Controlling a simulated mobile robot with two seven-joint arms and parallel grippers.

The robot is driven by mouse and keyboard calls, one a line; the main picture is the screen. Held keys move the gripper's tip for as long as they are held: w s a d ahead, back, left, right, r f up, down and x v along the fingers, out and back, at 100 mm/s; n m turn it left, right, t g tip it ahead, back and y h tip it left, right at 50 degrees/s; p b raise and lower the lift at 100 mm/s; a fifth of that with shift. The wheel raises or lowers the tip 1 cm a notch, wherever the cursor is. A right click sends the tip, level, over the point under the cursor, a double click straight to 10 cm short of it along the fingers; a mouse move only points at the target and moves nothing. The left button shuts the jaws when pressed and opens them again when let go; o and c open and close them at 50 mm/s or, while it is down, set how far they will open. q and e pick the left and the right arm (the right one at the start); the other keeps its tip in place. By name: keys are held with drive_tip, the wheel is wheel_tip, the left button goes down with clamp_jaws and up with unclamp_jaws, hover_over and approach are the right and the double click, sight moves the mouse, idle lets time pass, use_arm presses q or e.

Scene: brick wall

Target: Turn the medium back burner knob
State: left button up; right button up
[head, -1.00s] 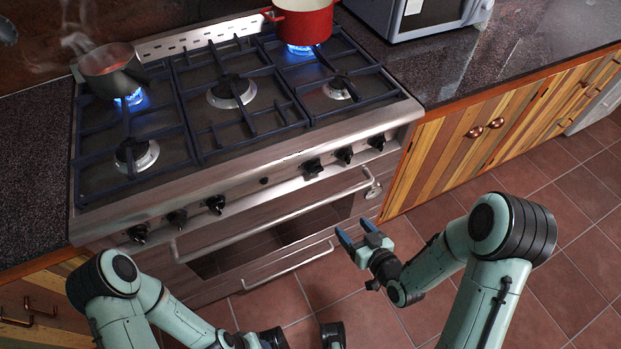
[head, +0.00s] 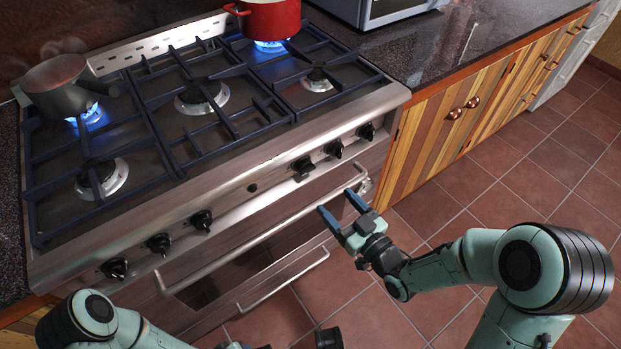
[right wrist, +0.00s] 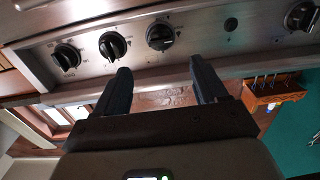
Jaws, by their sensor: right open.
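The stove's front panel (head: 230,205) carries two groups of black knobs. The right group has a left knob (head: 303,165), a middle knob (head: 334,148) and a right knob (head: 366,131). My right gripper (head: 341,206) is open and empty, in front of and below the right group, apart from the knobs. In the right wrist view three knobs lie above my open fingers (right wrist: 160,68); the nearest knob (right wrist: 160,35) is just beyond the gap between the fingertips.
Flames burn under a dark pot (head: 68,88) at back left and a red pot (head: 268,18) at back right. The oven door handle (head: 270,233) runs below the panel, close to my right gripper. Wooden cabinets (head: 470,100) stand to the right. Tiled floor (head: 480,205) is clear there.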

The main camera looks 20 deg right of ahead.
sight(305, 168)
drive_tip(key=x, duration=1.1)
use_arm(q)
drive_tip(key=shift+w+a+f+t, duration=0.15)
drive_tip(key=shift+w+a+f, duration=0.15)
drive_tip(key=shift+w, duration=0.15)
drive_tip(key=shift+w+a+f+t, duration=0.15)
drive_tip(key=shift+w+f, duration=0.15)
drive_tip(key=shift+w, duration=0.15)
use_arm(e)
drive_tip(key=c, duration=1.1)
drive_tip(key=shift+o, duration=0.2)
use_arm(q)
drive_tip(key=shift+w+f+b, duration=0.15)
drive_tip(key=shift+b, duration=0.2)
use_arm(e)
drive_tip(key=shift+f, duration=0.1)
